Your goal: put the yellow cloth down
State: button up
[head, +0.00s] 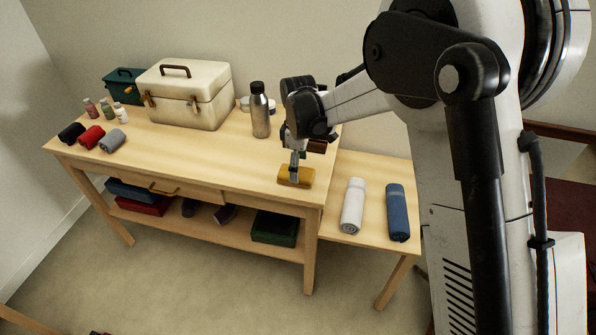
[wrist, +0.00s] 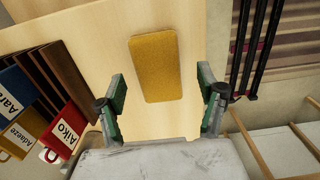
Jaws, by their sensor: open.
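The yellow cloth (head: 306,178) is a folded or rolled bundle lying on the right end of the wooden table, near its front edge. In the wrist view the yellow cloth (wrist: 156,62) is a flat rounded rectangle on pale wood, ahead of and between my fingers. My gripper (head: 294,168) points down at the cloth in the head view and partly covers it. In the wrist view my gripper (wrist: 162,82) has its two green-edged fingers wide apart, with a gap on each side of the cloth. Whether the fingertips touch the tabletop cannot be told.
A steel bottle (head: 260,115) and a cream case (head: 190,98) stand left on the wooden table (head: 215,155). A lower side table (head: 375,185) holds a white roll (head: 352,205) and a blue roll (head: 397,212). Named mugs (wrist: 68,130) show at the wrist view's left.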

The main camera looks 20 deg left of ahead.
notch_tip(320, 180, up, 10)
jog(key=shift+f+p, duration=0.2)
jog(key=shift+p, duration=0.25)
jog(key=shift+s, duration=0.1)
jog(key=s+d+r+m+t, duration=0.1)
jog(key=s+d+r+m, duration=0.2)
jog(key=d+r, duration=0.35)
jog(key=s+d+r+m+t+y, duration=0.1)
jog(key=s+d+r+m, duration=0.2)
jog(key=d, duration=0.6)
jog(key=s+d+r+m+t, duration=0.1)
jog(key=s+d+r+m, duration=0.25)
jog(key=d, duration=0.45)
jog(key=s+d+f+m+t+h, duration=0.1)
jog(key=s+d+m+t, duration=0.3)
jog(key=s+d+m, duration=0.5)
jog(key=s+d, duration=0.5)
jog(key=s, duration=0.2)
jog(key=shift+s+d+f, duration=0.2)
jog(key=shift+d+f, duration=0.1)
jog(key=shift+d, duration=0.1)
